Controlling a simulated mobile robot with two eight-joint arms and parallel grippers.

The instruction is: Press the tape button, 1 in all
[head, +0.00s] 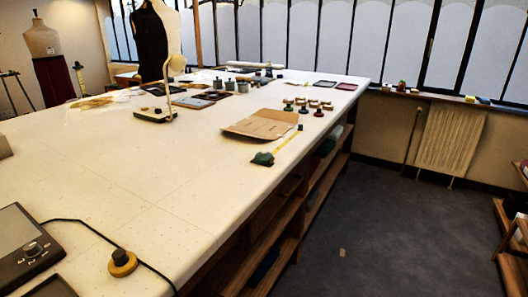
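A dark green tape measure (263,159) sits near the right edge of the long white table (150,180). A yellow tape strip (287,142) runs out from it toward the back right, with a small dark end piece. A button on the tape measure is too small to make out. Neither of my grippers is in the head view.
A brown folded paper or envelope (262,124) lies just behind the tape measure. A dark device (30,250) and a round brass-and-black knob (122,262) with a cable are at front left. Open floor (370,230) lies to the right.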

